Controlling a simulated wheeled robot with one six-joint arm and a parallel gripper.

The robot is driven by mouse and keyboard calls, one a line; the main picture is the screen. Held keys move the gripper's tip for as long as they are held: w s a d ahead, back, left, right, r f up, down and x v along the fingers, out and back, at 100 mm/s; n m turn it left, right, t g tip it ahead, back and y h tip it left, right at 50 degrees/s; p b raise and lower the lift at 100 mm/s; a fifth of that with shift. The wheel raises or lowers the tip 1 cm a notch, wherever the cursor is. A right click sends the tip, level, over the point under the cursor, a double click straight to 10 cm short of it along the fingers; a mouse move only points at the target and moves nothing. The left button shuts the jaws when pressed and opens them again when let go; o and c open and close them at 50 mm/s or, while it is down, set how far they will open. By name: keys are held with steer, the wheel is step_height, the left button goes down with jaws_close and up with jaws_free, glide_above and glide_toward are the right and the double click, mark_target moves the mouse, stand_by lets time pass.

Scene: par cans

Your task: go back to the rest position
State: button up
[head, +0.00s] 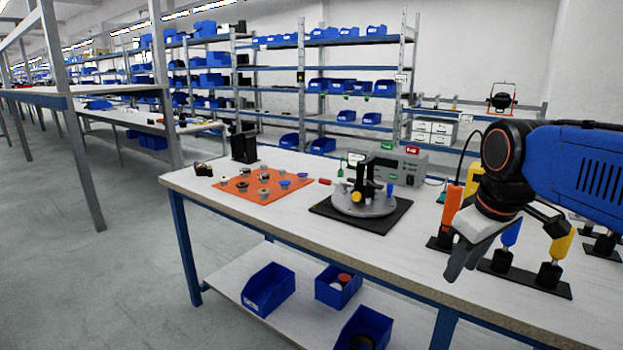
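My gripper (464,262) hangs at the right of the head view, near the front edge of the workbench (300,232), with its fingers pointing down. It is seen from the side and its fingers overlap, so I cannot tell whether it is open or shut. I see nothing held in it. My blue arm comes in from the right edge and hides part of the bench's right end.
An orange mat (238,189) with several small parts lies at the bench's left. A round grey fixture (362,203) stands on a black plate in the middle. Orange and yellow-handled tools (562,243) stand close around my gripper. Blue bins (268,289) sit on the lower shelf.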

steer(key=s+f+m+t, duration=0.1)
steer(key=s+f+m, duration=0.4)
steer(key=s+f, duration=0.6)
steer(key=shift+d+f, duration=0.15)
steer(key=shift+f, duration=0.8)
